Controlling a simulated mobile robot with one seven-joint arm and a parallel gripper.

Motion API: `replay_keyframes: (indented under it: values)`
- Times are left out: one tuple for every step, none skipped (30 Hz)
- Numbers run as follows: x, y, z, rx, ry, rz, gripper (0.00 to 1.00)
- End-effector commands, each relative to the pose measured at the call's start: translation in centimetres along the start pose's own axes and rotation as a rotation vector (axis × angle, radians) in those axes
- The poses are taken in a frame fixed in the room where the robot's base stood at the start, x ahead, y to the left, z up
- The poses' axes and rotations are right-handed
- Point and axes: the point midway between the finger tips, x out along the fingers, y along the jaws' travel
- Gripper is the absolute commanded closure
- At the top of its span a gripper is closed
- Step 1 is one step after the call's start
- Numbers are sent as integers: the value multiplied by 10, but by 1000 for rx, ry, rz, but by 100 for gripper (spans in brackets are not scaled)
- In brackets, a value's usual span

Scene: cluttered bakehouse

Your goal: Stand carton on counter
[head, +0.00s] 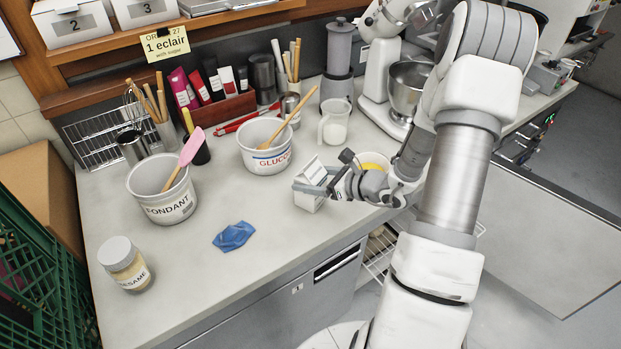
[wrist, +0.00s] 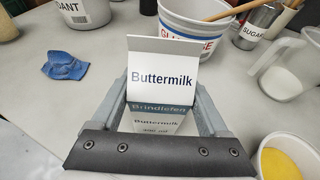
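The white and grey Buttermilk carton (head: 308,201) is near the front edge of the counter (head: 270,232), in front of the glucose tub. It looks about upright in the head view. In the wrist view its gabled top and lettered face (wrist: 162,75) point toward the camera. My gripper (head: 322,186) reaches in from the right, low over the counter. In the wrist view its two fingers (wrist: 161,100) lie along both sides of the carton with no clear gap, so it looks shut on it. I cannot tell whether the carton's base touches the counter.
A glucose tub (head: 264,160), a jug (head: 334,128) and a bowl with yellow contents (head: 385,158) stand close around the carton. A blue cloth (head: 234,236), a fondant tub (head: 165,206) and a sesame jar (head: 125,268) are to the left. Bare counter lies between cloth and carton.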

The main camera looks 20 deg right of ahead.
Motion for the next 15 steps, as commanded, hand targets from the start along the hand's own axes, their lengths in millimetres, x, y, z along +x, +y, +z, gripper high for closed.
replay_keyframes:
  values:
    - [0,0,0,0,1,0,14]
    - [0,0,0,0,1,0,8]
    - [0,0,0,0,1,1,1]
    - [0,0,0,0,1,1,0]
    - [0,0,0,0,1,1,0]
    - [0,0,0,0,1,1,0]
    - [0,0,0,0,1,1,0]
    - [0,0,0,0,1,1,0]
    - [0,0,0,0,1,1,0]
    - [0,0,0,0,1,1,0]
    - [0,0,1,0,1,1,0]
    - [-1,0,2,0,1,1,0]
    - [-2,0,4,0,1,0,0]
    - [-2,0,5,0,1,0,0]
    - [-7,-1,3,0,1,-3,0]
